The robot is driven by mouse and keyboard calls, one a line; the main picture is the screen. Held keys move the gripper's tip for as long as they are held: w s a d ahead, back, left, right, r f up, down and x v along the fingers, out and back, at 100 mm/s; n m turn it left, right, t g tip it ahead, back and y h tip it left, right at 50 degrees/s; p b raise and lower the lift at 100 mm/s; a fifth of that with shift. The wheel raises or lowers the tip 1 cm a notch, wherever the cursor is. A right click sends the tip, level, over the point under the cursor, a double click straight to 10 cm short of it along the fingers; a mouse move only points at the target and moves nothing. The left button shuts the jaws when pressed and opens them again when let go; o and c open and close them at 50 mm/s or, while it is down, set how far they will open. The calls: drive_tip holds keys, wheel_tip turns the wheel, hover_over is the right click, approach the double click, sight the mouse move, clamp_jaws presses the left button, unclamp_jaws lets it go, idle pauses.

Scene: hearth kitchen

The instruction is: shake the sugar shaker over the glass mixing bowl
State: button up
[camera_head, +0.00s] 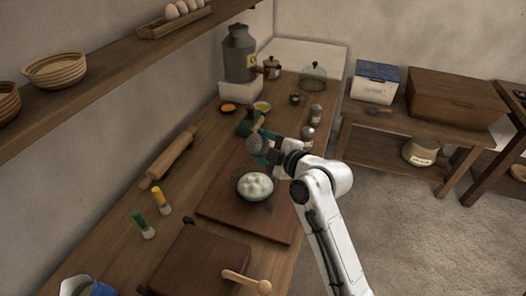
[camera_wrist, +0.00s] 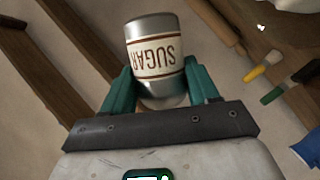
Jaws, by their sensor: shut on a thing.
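The silver sugar shaker (camera_wrist: 155,65) has a cream label reading SUGAR, upside down in the wrist view. My gripper (camera_wrist: 161,88) is shut on it, with a teal finger on each side. In the head view my gripper (camera_head: 268,150) is above the work table, and the grey dotted end of the shaker (camera_head: 254,143) points toward the camera, tilted. The glass mixing bowl (camera_head: 241,196) holds white lumpy contents and stands on a wooden board. In the head view the shaker appears above and behind the bowl; the exact height gap cannot be told. The bowl is not visible in the wrist view.
The wooden board (camera_head: 225,212) lies under the bowl. A rolling pin (camera_head: 168,158), yellow-handled (camera_head: 160,200) and green-handled (camera_head: 143,224) tools lie at left. Jars and small dishes stand behind my gripper.

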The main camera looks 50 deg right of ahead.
drive_tip(key=f+n+b, duration=0.1)
drive_tip(key=n+b, duration=0.1)
drive_tip(key=b, duration=0.1)
drive_tip(key=d+f+n+t+b, duration=0.1)
drive_tip(key=b, duration=0.3)
drive_tip(key=d+f+n+t+h+b, duration=0.1)
drive_tip(key=n+b, duration=0.1)
drive_tip(key=b, duration=0.1)
drive_tip(key=shift+w+f+n+b, duration=0.15)
drive_tip(key=shift+f+n+b, duration=0.15)
drive_tip(key=shift+f+b, duration=0.1)
drive_tip(key=n+b, duration=0.2)
drive_tip(key=b, duration=0.2)
drive_tip(key=n+t+b, duration=0.1)
drive_tip(key=n+b, duration=0.1)
drive_tip(key=b, duration=0.3)
drive_tip(key=d+n+t+b, duration=0.1)
drive_tip(key=n+b, duration=0.1)
drive_tip(key=b, duration=0.3)
drive_tip(key=shift+f, duration=0.35)
drive_tip(key=shift+w+r+n+b, duration=0.1)
drive_tip(key=shift+n+b, duration=0.7)
drive_tip(key=shift+b, duration=0.45)
drive_tip(key=shift+r+t, duration=0.1)
drive_tip(key=shift+t, duration=0.2)
